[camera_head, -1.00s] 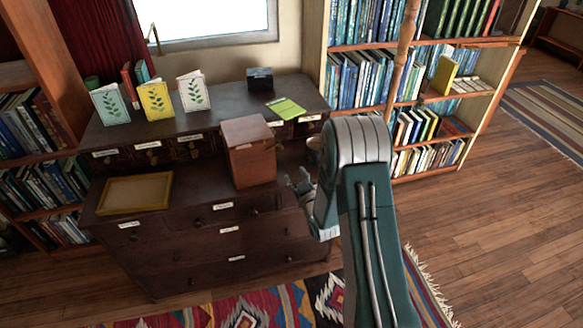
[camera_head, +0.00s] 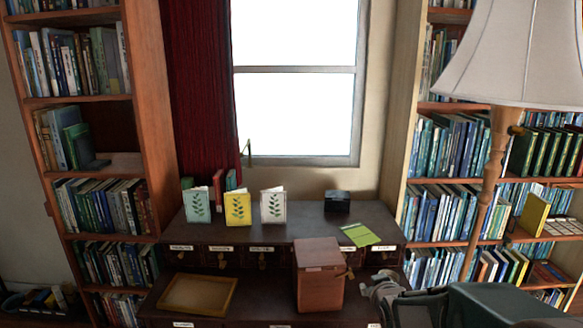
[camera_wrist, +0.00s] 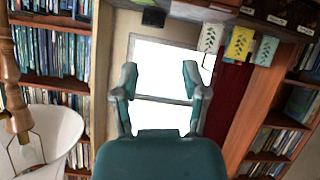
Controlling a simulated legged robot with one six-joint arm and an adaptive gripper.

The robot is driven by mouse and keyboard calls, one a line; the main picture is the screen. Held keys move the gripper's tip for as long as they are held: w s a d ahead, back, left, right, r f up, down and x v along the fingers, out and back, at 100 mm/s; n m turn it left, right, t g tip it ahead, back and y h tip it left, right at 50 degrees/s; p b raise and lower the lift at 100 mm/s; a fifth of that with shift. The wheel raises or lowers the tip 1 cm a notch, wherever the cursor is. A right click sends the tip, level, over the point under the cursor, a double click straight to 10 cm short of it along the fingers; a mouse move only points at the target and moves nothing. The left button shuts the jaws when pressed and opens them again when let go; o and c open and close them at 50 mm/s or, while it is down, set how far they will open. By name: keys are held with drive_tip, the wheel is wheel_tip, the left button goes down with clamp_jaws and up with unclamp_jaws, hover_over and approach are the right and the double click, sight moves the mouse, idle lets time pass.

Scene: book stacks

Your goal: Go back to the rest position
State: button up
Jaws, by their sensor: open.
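My gripper (camera_wrist: 160,92) shows in the wrist view with its two fingers spread apart and nothing between them. In the head view it (camera_head: 382,291) is at the lower right, just right of the brown wooden box (camera_head: 319,276). My teal arm reaches in from the bottom right corner there. The wrist view looks toward the bright window (camera_wrist: 160,68) and appears upside down, with the cabinet top at its upper edge. I cannot tell whether any finger touches the cabinet.
The dark cabinet (camera_head: 300,229) holds several leaf-patterned cards (camera_head: 238,208), a black box (camera_head: 337,201), a green card (camera_head: 360,235) and a yellow tray (camera_head: 198,310). Bookcases flank the window. A floor lamp (camera_head: 520,55) stands at the right, close to my arm.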

drive_tip(key=s+a+r+m+g, duration=0.1)
drive_tip(key=s+a+r+g, duration=0.1)
drive_tip(key=s, duration=1.2)
drive_tip(key=s+a+r+m+g, duration=0.1)
drive_tip(key=s+r+g, duration=0.3)
drive_tip(key=s, duration=1)
drive_tip(key=shift+s+a+m+g, duration=0.3)
drive_tip(key=shift+s+a+g, duration=0.05)
drive_tip(key=shift+a+g, duration=0.05)
drive_tip(key=shift+r, duration=0.1)
